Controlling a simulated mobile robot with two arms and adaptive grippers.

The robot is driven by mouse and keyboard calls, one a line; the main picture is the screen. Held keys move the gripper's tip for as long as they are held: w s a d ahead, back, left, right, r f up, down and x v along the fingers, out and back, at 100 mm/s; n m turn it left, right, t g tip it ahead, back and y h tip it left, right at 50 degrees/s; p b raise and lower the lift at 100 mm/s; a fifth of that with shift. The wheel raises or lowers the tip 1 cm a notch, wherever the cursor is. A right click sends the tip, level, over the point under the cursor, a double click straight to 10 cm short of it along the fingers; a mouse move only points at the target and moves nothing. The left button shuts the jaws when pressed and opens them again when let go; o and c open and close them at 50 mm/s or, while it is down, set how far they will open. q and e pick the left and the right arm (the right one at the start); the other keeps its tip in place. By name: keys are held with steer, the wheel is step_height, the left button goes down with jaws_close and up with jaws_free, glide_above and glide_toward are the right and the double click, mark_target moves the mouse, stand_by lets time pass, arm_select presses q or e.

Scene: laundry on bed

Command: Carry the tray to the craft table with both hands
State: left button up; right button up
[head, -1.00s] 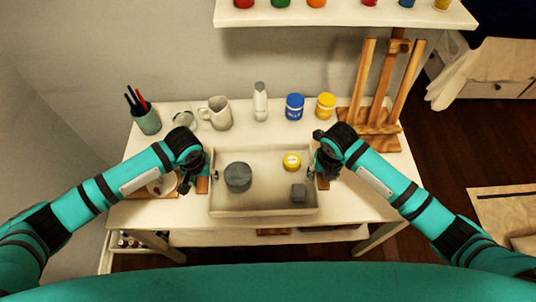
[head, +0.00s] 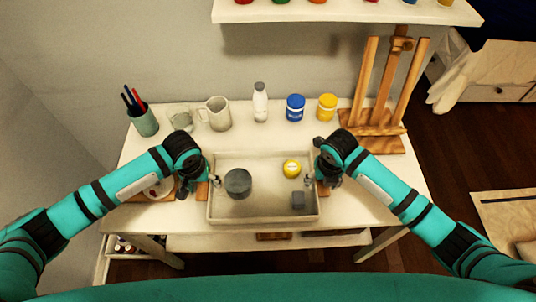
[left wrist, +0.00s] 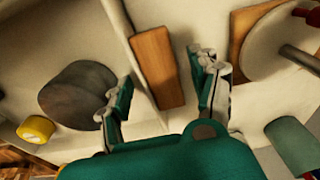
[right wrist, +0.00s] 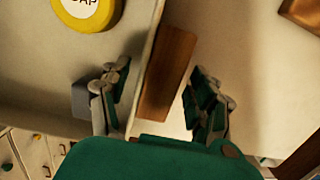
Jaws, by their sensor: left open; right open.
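The pale tray (head: 262,214) lies on the white craft table. It holds a dark grey round pot (head: 238,183), a yellow-lidded jar (head: 291,168) and a small grey block (head: 298,200). My left gripper (head: 204,181) is open at the tray's left side. In the left wrist view its fingers stand on either side of the wooden handle (left wrist: 157,65), one over the tray's inside. My right gripper (head: 319,180) is open at the right side. In the right wrist view its fingers likewise flank the other wooden handle (right wrist: 168,72). Neither gripper is closed on a handle.
Behind the tray stand a pen cup (head: 145,122), a mug (head: 215,113), a white bottle (head: 260,102), a blue jar (head: 295,107) and a yellow jar (head: 327,107). A wooden easel (head: 382,100) is at the back right. A shelf (head: 345,13) hangs above.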

steer(key=shift+r, duration=0.2)
arm_select(q)
step_height(320, 180, up, 11)
steer(key=s, duration=0.1)
steer(key=shift+s+f, duration=0.15)
steer(key=shift+f, duration=0.05)
arm_select(e)
step_height(320, 180, up, 12)
steer(key=s, duration=0.1)
steer(key=shift+s+f, duration=0.2)
steer(key=shift+a, duration=0.1)
